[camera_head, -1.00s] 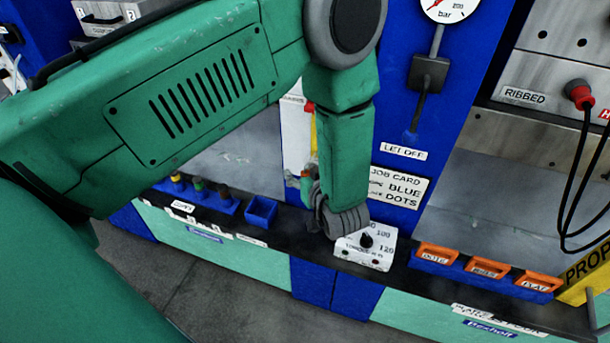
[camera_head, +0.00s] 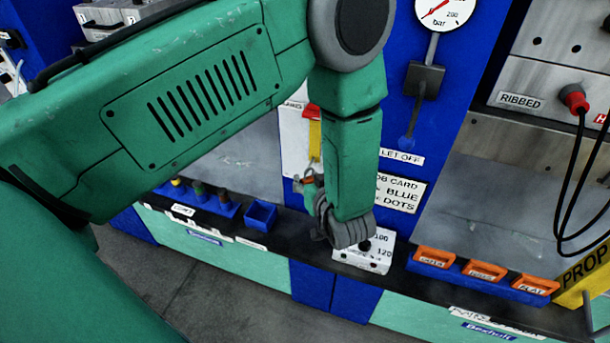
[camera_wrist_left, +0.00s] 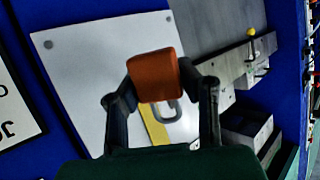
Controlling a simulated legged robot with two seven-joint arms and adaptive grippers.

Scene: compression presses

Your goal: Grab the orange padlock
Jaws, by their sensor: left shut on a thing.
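The orange padlock (camera_wrist_left: 154,76) is between the two fingers of my left gripper (camera_wrist_left: 160,82) in the left wrist view. The fingers are shut on its body from both sides. Its grey shackle (camera_wrist_left: 172,112) shows just below the body, in front of a white panel (camera_wrist_left: 80,60) with a yellow strip. In the head view the left gripper (camera_head: 313,195) is beside the white panel, and only a small orange bit of the padlock (camera_head: 308,179) shows. The wrist and forearm hide part of the gripper. My right gripper is not in view.
A white dial box (camera_head: 365,256) stands on the dark ledge just below the left wrist. Orange-fronted bins (camera_head: 485,270) are to the right, and a small blue bin (camera_head: 261,213) is to the left. A job card (camera_head: 400,192) hangs on the blue column behind.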

